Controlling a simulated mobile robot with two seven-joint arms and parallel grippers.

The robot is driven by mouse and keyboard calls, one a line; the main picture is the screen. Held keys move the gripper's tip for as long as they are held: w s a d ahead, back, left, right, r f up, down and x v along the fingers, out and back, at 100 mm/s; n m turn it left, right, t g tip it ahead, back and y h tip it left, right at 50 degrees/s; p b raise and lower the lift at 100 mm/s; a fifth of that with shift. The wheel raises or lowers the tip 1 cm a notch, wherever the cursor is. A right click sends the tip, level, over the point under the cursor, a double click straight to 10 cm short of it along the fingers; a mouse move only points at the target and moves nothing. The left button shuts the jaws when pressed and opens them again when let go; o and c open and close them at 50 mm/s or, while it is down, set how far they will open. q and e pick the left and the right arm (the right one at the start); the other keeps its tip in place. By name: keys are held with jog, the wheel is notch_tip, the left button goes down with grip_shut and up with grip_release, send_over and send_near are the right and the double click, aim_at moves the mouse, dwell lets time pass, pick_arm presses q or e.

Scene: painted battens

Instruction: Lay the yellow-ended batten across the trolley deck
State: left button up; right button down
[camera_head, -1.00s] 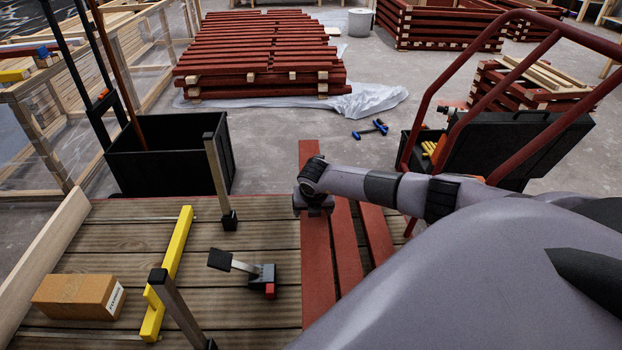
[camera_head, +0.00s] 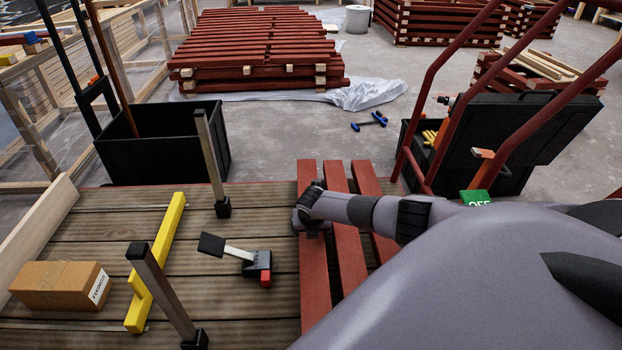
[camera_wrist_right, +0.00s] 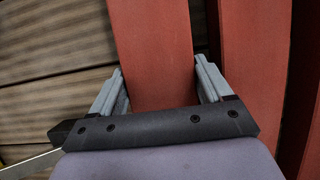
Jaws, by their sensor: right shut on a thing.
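My right gripper (camera_head: 313,226) is shut on the leftmost red batten (camera_head: 315,268), with a finger on each side of it. In the right wrist view the gripper (camera_wrist_right: 165,85) straddles this batten (camera_wrist_right: 153,45). The batten lies along the right part of the planked deck (camera_head: 95,235), its far end sticking out past the deck's far edge. Two more red battens, a middle one (camera_head: 345,250) and a right one (camera_head: 366,180), lie beside it, partly behind my arm. I see no yellow end on any of them; their near ends are hidden. My left gripper is not in view.
Red tubes (camera_head: 450,90) rise at the right.

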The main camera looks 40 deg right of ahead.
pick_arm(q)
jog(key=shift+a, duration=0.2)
pick_arm(e)
jog(key=shift+w+f, duration=0.15)
jog(key=shift+f, duration=0.25)
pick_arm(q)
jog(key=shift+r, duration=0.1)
pick_arm(e)
grip_release()
jog(key=shift+f, duration=0.1)
jog(key=shift+s+r+p, duration=0.2)
jog(key=shift+r+p, duration=0.1)
jog(key=shift+r, duration=0.15)
jog(key=p+v, duration=0.5)
jog(key=v, duration=0.1)
jog(key=shift+r, duration=0.1)
jog(key=p+v, duration=0.2)
jog(key=v, duration=0.1)
jog(key=shift+s+a+r, duration=0.15)
jog(key=shift+a+r, duration=0.05)
jog(key=shift+r, duration=0.05)
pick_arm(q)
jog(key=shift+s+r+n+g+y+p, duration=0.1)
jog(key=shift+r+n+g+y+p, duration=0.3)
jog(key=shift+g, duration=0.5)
pick_arm(e)
jog(key=shift+s+a+r, duration=0.2)
jog(key=shift+s+r, duration=0.05)
jog(key=shift+r, duration=0.4)
